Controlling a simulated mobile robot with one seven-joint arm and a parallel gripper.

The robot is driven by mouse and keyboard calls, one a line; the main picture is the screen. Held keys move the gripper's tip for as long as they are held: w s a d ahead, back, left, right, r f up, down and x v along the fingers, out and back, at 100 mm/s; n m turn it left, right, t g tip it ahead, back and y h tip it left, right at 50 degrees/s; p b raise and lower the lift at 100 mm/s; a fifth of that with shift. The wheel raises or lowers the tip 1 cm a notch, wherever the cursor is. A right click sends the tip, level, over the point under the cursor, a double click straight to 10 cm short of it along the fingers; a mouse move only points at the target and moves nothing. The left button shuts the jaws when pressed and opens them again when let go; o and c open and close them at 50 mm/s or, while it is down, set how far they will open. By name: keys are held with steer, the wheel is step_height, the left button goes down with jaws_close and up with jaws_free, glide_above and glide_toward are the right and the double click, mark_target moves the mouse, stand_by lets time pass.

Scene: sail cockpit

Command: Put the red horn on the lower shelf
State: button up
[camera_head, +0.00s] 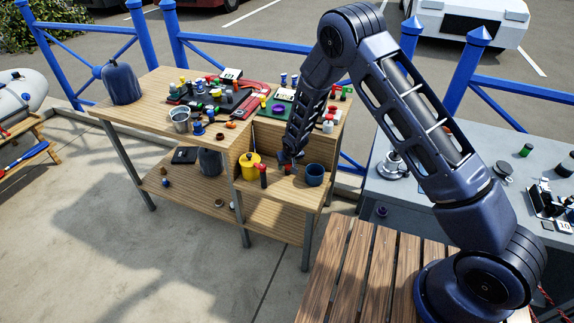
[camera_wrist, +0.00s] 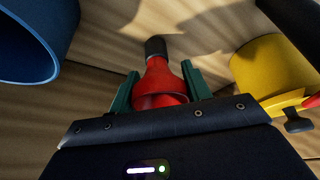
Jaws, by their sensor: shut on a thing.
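The red horn (camera_wrist: 160,82), with a dark end, is between the two green fingers of my gripper (camera_wrist: 158,90) in the wrist view. The gripper is shut on its wide red part. In the head view my gripper (camera_head: 287,160) is low over the small wooden ledge (camera_head: 285,190), between the yellow pot (camera_head: 250,166) and the blue cup (camera_head: 315,175); the horn is mostly hidden there. I cannot tell whether the horn touches the wood. A lower shelf (camera_head: 268,222) runs under the workbench.
A red and black item (camera_head: 263,172) stands in front of the yellow pot. The tabletop above is crowded, with a metal bucket (camera_head: 181,120) and many small items. Small things lie on the lower level at left. Blue railings (camera_head: 215,47) stand behind.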

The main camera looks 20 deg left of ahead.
steer(key=shift+f, duration=0.15)
steer(key=o, duration=1)
steer(key=shift+o, duration=0.2)
steer(key=v, duration=1.2)
steer(key=shift+w, duration=0.1)
